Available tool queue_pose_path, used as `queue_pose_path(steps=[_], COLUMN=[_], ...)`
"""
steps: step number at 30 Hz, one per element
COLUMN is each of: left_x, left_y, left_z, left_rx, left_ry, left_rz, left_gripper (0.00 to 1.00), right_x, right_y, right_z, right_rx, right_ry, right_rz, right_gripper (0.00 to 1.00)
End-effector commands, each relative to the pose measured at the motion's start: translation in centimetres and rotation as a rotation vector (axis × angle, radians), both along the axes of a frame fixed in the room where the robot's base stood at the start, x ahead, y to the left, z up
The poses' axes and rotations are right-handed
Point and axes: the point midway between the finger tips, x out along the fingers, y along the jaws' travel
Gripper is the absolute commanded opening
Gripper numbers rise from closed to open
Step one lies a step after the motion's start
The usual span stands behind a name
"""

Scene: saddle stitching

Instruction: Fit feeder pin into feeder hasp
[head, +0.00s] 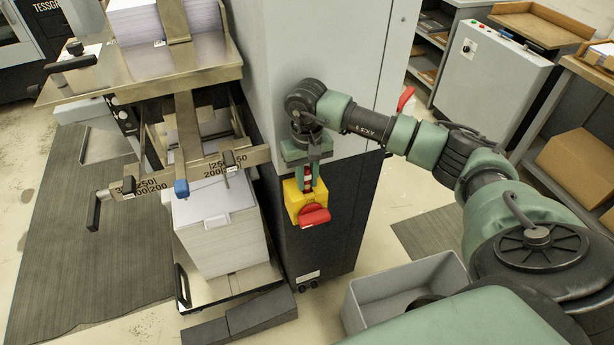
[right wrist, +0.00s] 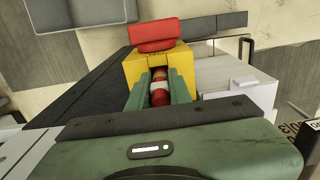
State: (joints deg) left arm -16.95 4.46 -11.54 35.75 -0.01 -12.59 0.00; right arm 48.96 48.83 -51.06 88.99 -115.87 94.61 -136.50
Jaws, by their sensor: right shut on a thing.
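My right gripper (head: 306,180) points down at a yellow box (head: 292,199) with a red knob (head: 314,215) on the dark lower part of the machine cabinet. Its green fingers are shut on a small red pin with a white band (right wrist: 159,92), which I take for the feeder pin. In the right wrist view, the yellow box (right wrist: 186,62) and its red knob (right wrist: 150,32) lie just beyond the fingertips. The feeder hasp is not clearly made out. Whether the pin touches the box or sits in it, I cannot tell. My left gripper is out of view.
The grey cabinet (head: 306,45) stands behind the gripper. At left are a paper stack (head: 222,238) and a metal bar with scales (head: 180,175). A grey bin (head: 405,285) stands on the floor below. A control cabinet (head: 492,80) and shelves are at right.

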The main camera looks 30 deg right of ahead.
Motion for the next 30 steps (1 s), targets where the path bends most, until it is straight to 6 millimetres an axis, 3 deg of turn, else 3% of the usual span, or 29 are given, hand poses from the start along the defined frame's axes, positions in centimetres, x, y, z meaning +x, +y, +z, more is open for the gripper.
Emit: queue_pose_path(steps=[13, 14, 15, 16, 25, 28, 30], left_x=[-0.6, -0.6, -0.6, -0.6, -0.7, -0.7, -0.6], left_y=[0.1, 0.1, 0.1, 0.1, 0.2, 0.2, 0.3], left_z=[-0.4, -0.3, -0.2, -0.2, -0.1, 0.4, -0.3], left_rx=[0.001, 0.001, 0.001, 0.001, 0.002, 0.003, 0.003], left_ry=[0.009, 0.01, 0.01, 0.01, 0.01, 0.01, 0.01], left_rz=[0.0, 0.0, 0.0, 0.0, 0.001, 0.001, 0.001], left_gripper=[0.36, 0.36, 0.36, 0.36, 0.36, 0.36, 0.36], right_x=[0.0, 0.0, 0.0, 0.0, 0.0, 0.0, 0.2], right_y=[0.0, 0.0, 0.0, 0.0, 0.0, 0.0, 0.0], right_z=[-1.0, -0.9, -0.8, -0.8, -0.7, -0.2, 0.5], right_rx=[0.0, 0.0, 0.0, 0.0, 0.0, 0.0, 0.0], right_ry=[-0.002, -0.001, -0.001, -0.001, -0.001, -0.001, -0.006], right_rz=[0.0, 0.0, 0.0, 0.0, 0.0, 0.0, 0.0], right_gripper=[0.0, 0.28, 0.39, 0.41, 0.41, 0.41, 0.41])
